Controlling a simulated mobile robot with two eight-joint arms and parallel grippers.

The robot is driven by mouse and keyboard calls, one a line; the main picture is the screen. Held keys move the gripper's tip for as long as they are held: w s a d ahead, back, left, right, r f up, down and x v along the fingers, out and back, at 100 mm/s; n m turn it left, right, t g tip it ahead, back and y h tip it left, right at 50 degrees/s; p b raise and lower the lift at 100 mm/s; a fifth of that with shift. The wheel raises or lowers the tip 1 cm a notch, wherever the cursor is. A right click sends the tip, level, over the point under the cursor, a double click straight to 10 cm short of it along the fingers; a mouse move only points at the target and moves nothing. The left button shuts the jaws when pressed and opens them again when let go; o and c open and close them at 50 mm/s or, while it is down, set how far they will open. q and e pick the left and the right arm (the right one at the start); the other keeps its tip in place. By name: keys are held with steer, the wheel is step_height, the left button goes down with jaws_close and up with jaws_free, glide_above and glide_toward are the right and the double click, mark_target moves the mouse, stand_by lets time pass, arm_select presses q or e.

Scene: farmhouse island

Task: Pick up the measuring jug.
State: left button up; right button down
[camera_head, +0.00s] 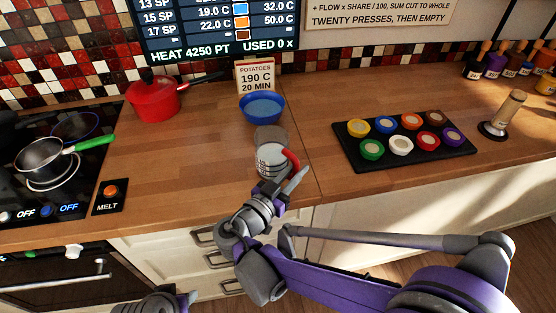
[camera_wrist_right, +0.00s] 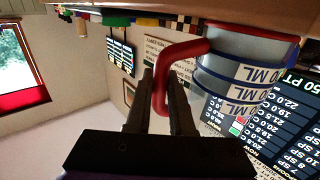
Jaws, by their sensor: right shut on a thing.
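The measuring jug (camera_head: 272,160) is a pale, clear-walled cup with dark markings and a red handle, near the front edge of the wooden counter. In the right wrist view the jug (camera_wrist_right: 236,70) shows large, with blue bands, ML labels and its red handle (camera_wrist_right: 184,52). My right gripper (camera_head: 291,183) reaches it from the front right. In the wrist view its fingers (camera_wrist_right: 162,88) are shut on the red handle. I cannot tell whether the jug's base touches the counter. Only a bit of my left arm shows at the bottom edge; its fingers are out of view.
A dark round patch (camera_head: 270,136) and a blue bowl (camera_head: 262,107) are behind the jug. A red pot (camera_head: 153,98) stands back left, beside the hob with a green-handled pan (camera_head: 42,156). A black tray (camera_head: 457,154) of colored pots is to the right. Counter left of the jug is clear.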

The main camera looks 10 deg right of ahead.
step_height(320, 180, up, 10)
steer(key=shift+r+p, duration=0.1)
steer(key=shift+p, duration=0.75)
steer(key=c, duration=1.5)
jaws_free()
jaws_close()
